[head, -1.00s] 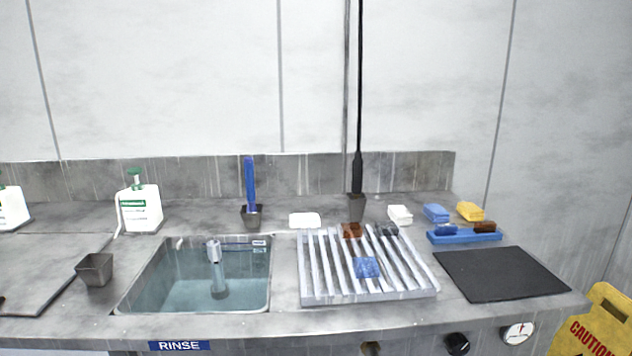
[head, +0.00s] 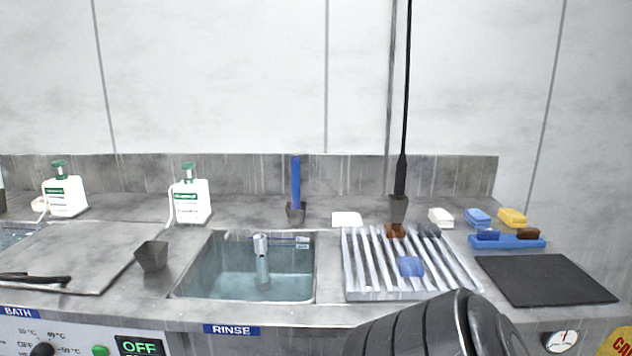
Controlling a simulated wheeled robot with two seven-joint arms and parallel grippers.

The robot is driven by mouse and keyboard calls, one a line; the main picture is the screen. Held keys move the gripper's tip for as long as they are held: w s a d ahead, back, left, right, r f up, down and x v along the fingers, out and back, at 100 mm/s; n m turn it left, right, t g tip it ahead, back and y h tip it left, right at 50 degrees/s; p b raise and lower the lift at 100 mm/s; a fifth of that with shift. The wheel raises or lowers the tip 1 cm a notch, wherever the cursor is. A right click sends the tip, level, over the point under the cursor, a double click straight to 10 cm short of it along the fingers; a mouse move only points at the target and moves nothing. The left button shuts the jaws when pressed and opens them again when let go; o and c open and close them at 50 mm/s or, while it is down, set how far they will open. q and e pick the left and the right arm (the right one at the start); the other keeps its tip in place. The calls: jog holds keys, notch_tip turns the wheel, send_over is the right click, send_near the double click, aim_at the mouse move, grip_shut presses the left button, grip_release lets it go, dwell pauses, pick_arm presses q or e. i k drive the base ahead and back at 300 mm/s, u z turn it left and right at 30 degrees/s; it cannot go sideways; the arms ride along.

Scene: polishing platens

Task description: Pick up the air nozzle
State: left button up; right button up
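The air nozzle (head: 401,175) is a slim black tool on a black hose that runs straight up out of the picture. It stands upright with its lower end in a grey holder cup (head: 398,208) at the back of the counter, behind the slatted rack. A dark, ribbed part of my own arm shows at the bottom, right of centre, in front of the rack and well below the nozzle. No gripper fingers show in the head view.
A slatted rack (head: 352,282) holds blocks, including a blue one (head: 410,266). Left of it is a rinse sink (head: 190,283). A blue-handled tool (head: 296,182) stands behind the sink. Sponges, a blue tray (head: 507,242) and a black mat (head: 545,281) lie to the right.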

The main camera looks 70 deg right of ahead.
aim_at(401, 167)
jog(key=u, duration=0.05)
jog(key=k, duration=0.95)
jog(key=z, duration=0.3)
